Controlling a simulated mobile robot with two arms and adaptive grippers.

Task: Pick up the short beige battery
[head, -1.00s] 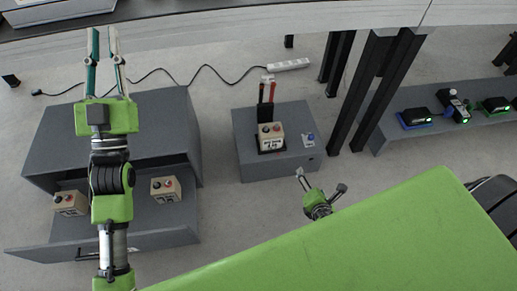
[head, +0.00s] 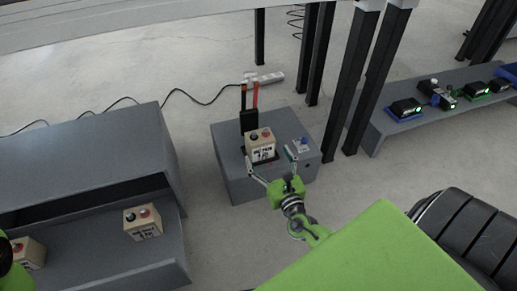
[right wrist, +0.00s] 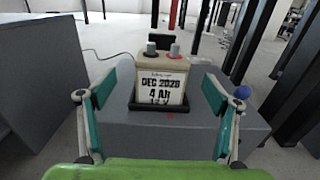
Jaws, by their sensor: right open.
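A beige battery (head: 261,146) with a black and a red terminal on top stands upright in a black holder on the grey charger box (head: 240,183). In the right wrist view the battery (right wrist: 161,83) faces me, with a label reading "DEC 2020" and "4 Ah". My right gripper (head: 270,156) is open and empty, its fingers pointing at the battery from the front, one to each side. It also shows in the right wrist view (right wrist: 160,96), with a gap between fingers and battery. My left gripper is out of view.
Two similar beige batteries (head: 143,222) (head: 30,253) stand in the open drawer of the grey cabinet (head: 85,150) at left. A blue knob (head: 304,141) sits on the box's right side. Black table legs (head: 365,85) stand behind, right of the box.

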